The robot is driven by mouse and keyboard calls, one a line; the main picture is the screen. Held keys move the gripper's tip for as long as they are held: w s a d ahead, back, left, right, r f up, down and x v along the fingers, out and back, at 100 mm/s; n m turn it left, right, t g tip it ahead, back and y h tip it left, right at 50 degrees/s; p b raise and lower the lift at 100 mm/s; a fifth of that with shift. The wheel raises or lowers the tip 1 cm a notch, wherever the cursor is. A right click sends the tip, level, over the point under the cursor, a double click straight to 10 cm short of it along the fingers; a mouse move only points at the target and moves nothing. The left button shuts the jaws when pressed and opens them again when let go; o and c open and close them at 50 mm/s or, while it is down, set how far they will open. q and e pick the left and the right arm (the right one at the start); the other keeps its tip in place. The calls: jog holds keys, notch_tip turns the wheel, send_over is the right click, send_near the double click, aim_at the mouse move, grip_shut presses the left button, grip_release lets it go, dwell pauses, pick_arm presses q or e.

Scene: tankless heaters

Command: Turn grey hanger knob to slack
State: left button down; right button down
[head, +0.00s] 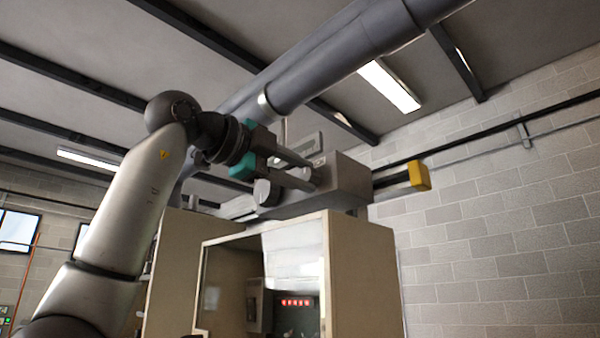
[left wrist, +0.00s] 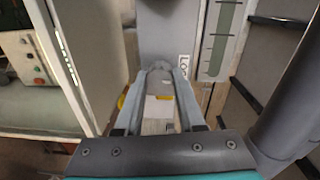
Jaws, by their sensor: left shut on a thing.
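The grey hanger knob (left wrist: 160,67) shows small in the left wrist view, at the front of a grey box and between my fingertips. My left gripper (left wrist: 160,75) is shut on it, with the two grey fingers closing in on its sides. In the head view my left gripper (head: 316,174) reaches from the left to the face of the grey box (head: 345,180) on top of a beige cabinet. There the fingers hide the knob, and I cannot tell how far it is turned. A label with partly hidden letters and a marked scale (left wrist: 218,40) sit beside it. My right gripper is out of view.
A thick grey pipe (head: 340,60) runs diagonally above my left arm. The beige cabinet (head: 360,275) with a dark window stands below. A yellow block (head: 419,175) sticks out right of the grey box. Open space lies before the block wall at right.

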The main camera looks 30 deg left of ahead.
pick_arm(q)
jog(key=c, duration=0.5)
grip_release()
jog(key=b+v, duration=0.2)
jog(key=v, duration=1.3)
jog(key=shift+s+a+b, duration=0.1)
jog(key=shift+s+b, duration=0.05)
jog(key=shift+b, duration=0.15)
